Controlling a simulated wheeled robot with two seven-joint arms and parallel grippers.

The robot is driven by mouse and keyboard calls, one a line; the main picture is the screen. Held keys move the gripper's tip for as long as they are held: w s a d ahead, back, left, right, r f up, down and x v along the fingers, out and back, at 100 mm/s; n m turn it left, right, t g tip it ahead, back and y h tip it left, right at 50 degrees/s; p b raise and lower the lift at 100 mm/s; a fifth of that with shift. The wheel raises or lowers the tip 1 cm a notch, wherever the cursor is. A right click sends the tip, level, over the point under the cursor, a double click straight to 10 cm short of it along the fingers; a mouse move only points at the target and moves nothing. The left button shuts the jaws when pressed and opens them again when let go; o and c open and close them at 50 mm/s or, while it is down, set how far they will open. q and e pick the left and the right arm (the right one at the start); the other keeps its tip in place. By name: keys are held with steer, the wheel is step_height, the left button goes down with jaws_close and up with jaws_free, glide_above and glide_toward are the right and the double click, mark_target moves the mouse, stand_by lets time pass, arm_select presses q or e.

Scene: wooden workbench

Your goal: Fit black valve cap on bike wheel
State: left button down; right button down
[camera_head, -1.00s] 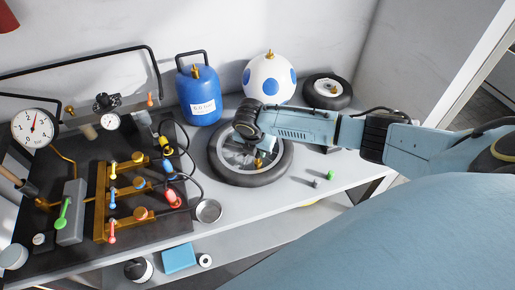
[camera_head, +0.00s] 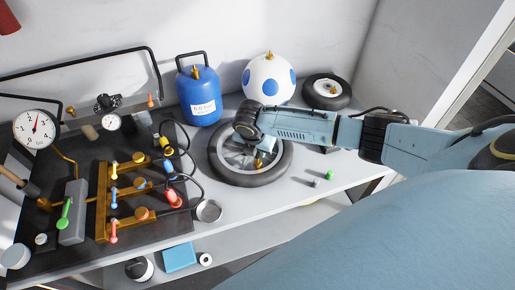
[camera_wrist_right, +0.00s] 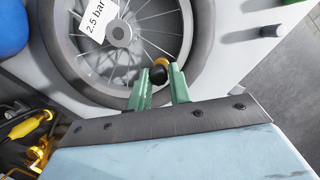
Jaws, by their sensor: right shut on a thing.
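The bike wheel (camera_head: 277,172) lies flat on the workbench, with a black tyre, spokes and a brass valve (camera_head: 258,164) near its front rim. My right gripper (camera_wrist_right: 160,80) is above that part of the wheel, its green fingers shut on the small black valve cap (camera_wrist_right: 158,76). In the right wrist view the brass valve (camera_wrist_right: 161,63) shows right beside the cap; I cannot tell whether the cap sits on it. In the head view my right wrist hides part of the wheel, and the cap is not clear. My left gripper is not in view.
A green cap (camera_head: 329,174) and a grey cap (camera_head: 316,182) stand right of the wheel. A blue canister (camera_head: 199,100), a spotted ball (camera_head: 268,78) and a small wheel (camera_head: 345,94) stand behind. A valve panel (camera_head: 75,240) and a metal dish (camera_head: 209,211) are left.

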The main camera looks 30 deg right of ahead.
steer(key=shift+f, duration=1.25)
stand_by(1.8)
steer(key=c, duration=0.7)
jaws_free()
steer(key=shift+r, duration=0.1)
